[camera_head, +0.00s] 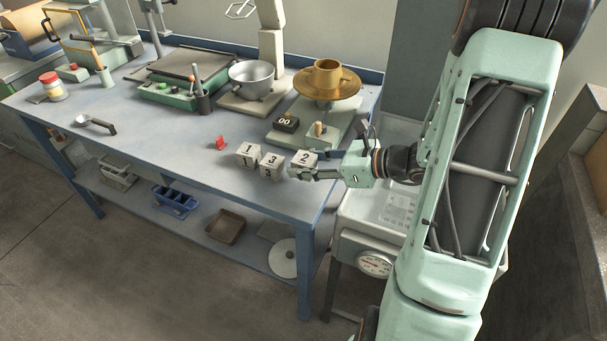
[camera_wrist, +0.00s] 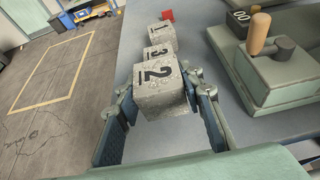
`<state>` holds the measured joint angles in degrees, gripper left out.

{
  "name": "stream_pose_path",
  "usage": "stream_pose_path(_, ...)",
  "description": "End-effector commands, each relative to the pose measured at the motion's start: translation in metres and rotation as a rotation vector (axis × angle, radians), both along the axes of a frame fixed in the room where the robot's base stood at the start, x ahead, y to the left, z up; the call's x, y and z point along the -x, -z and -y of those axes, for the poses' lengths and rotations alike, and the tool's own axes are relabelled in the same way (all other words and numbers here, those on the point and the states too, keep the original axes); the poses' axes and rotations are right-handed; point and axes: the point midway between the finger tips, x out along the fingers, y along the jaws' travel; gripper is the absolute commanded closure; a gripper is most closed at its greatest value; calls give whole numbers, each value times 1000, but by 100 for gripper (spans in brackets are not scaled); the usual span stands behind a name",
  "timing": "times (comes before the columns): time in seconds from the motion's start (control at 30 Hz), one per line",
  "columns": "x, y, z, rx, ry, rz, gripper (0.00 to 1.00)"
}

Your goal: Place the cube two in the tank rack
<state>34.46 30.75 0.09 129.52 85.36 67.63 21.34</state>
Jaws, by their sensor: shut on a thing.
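Cube two (camera_head: 303,157), a grey concrete cube marked 2, is between the fingers of my gripper (camera_head: 316,171) near the bench's front right. In the wrist view, cube two (camera_wrist: 157,76) is clasped by both fingers of my gripper (camera_wrist: 160,98), its 2 facing up. I cannot tell if it touches the bench. Part of it is hidden by the fingers in the head view. A grey tank (camera_head: 348,222) with a dial on its front stands right of the bench. A pale grid, seemingly the tank rack (camera_head: 397,208), shows inside it, partly hidden by my arm.
Cube three (camera_head: 272,160) and cube one (camera_head: 248,150) sit just left of cube two. A red piece (camera_head: 221,142) lies beyond them. Behind stand a green-grey stand with a wooden knob (camera_head: 318,129), a brass pan (camera_head: 326,80) and a metal bowl (camera_head: 251,77). The bench's front left is mostly clear.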

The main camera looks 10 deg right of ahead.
Motion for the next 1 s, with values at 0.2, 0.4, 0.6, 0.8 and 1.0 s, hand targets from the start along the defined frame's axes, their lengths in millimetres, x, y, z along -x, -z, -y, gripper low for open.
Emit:
stream_pose_path(0.2, -8, 14, 0, -2, -1, -1, 98)
stream_pose_path(0.4, -7, 39, 0, -2, -1, 0, 98)
stream_pose_path(0.6, -7, 38, 0, 0, 0, 1, 98)
stream_pose_path(0.8, -7, 42, 0, 0, 0, 0, 62)
stream_pose_path(1.0, -7, 41, 0, 0, -1, 0, 48)
